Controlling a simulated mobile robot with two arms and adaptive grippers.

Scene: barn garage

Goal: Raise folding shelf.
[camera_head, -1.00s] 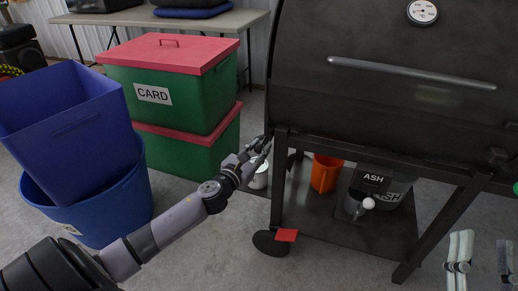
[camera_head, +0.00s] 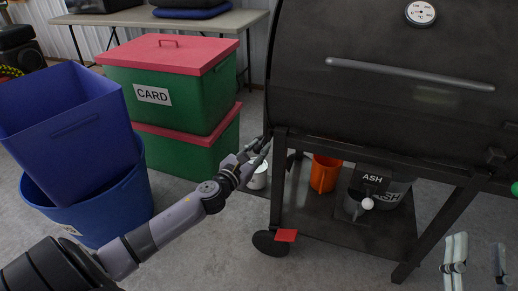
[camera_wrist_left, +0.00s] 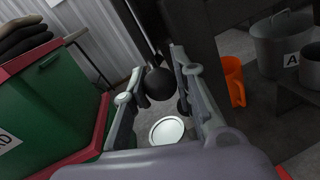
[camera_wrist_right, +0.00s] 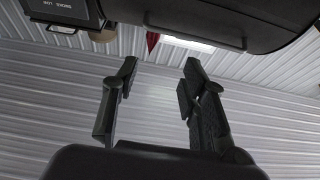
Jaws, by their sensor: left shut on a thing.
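The black barrel grill (camera_head: 400,110) fills the upper right of the head view. My left gripper (camera_head: 262,148) is at its left end, just below the barrel and beside the front left leg. In the left wrist view a dark, narrow part that looks like the folding shelf (camera_wrist_left: 148,22) comes down between my left fingers (camera_wrist_left: 158,72), with a black round knob (camera_wrist_left: 160,84) there. The gripper is shut on it; the exact grip spot is hard to see. My right gripper (camera_head: 476,268) is open and empty at the lower right.
Green bins with red lids (camera_head: 172,85) stand left of the grill, with blue tubs (camera_head: 70,130) nearer. The floor in front is clear.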

